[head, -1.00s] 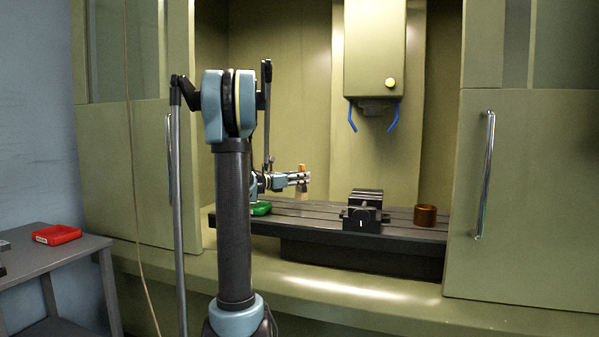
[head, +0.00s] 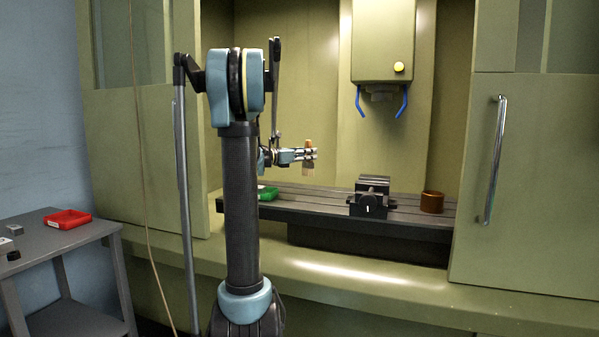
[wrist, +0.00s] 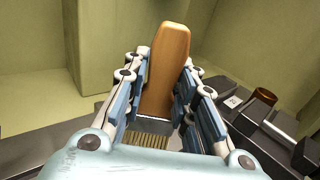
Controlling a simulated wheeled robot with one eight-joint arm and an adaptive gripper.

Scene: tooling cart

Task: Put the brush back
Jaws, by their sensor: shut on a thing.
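The brush has a wooden handle (wrist: 166,65) and pale bristles (wrist: 150,141). My gripper (wrist: 165,95) is shut on the brush, with the handle standing up between the fingers and the bristles below. In the head view my gripper (head: 308,155) holds the brush (head: 308,169) upright, above the machine's slotted table and clear of it. My own arm hides part of the table's left end.
On the machine table (head: 300,197) are a green tray (head: 267,193), a dark vise (head: 371,196) and a copper-coloured cup (head: 432,202). A grey cart (head: 50,250) at left holds a red tray (head: 68,219) and small metal parts. The door handle (head: 494,160) is at right.

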